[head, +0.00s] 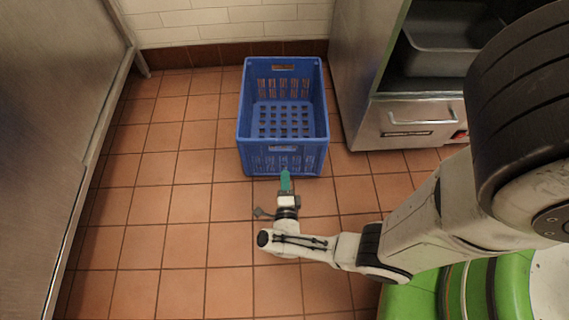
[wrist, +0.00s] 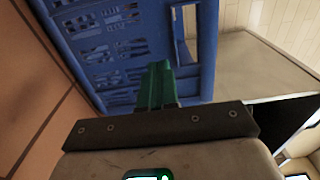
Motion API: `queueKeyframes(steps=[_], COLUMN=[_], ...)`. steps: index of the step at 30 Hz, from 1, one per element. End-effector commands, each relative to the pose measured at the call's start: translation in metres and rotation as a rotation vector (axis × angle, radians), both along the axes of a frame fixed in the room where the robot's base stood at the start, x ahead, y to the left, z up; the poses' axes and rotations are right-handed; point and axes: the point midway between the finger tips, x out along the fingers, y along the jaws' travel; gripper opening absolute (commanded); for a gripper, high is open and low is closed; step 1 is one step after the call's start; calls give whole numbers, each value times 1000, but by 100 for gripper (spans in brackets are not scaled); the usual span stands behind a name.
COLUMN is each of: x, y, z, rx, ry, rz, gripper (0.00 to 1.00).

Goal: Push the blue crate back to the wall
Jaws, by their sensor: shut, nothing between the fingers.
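The blue crate (head: 243,115) stands upright on the tiled floor in the head view. It is open-topped, with slotted sides and floor, and looks empty. Its far side is close to the wall (head: 230,22), with a small strip of floor seeming to show between. My gripper (head: 285,176) is at the crate's near side, around its middle, with green fingers shut and empty. In the wrist view the fingers (wrist: 156,72) point at the crate's slotted near face (wrist: 110,50). I cannot tell whether they touch it.
A steel unit (head: 415,122) with an open shelf and a drawer stands close to the crate's right. A large steel panel (head: 60,120) runs along the left. Bare floor (head: 170,190) lies left of and in front of the crate.

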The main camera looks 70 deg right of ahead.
Motion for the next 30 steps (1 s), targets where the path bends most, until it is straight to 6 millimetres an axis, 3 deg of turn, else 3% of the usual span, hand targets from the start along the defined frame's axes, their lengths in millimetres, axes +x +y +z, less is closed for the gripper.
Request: queueKeyframes(steps=[6, 12, 30], x=[14, 21, 20], y=[-36, -53, -52], z=[-2, -1, 1], rx=[0, 0, 1], ry=[-3, -1, 0], rz=[-2, 0, 1], gripper=[0, 0, 0])
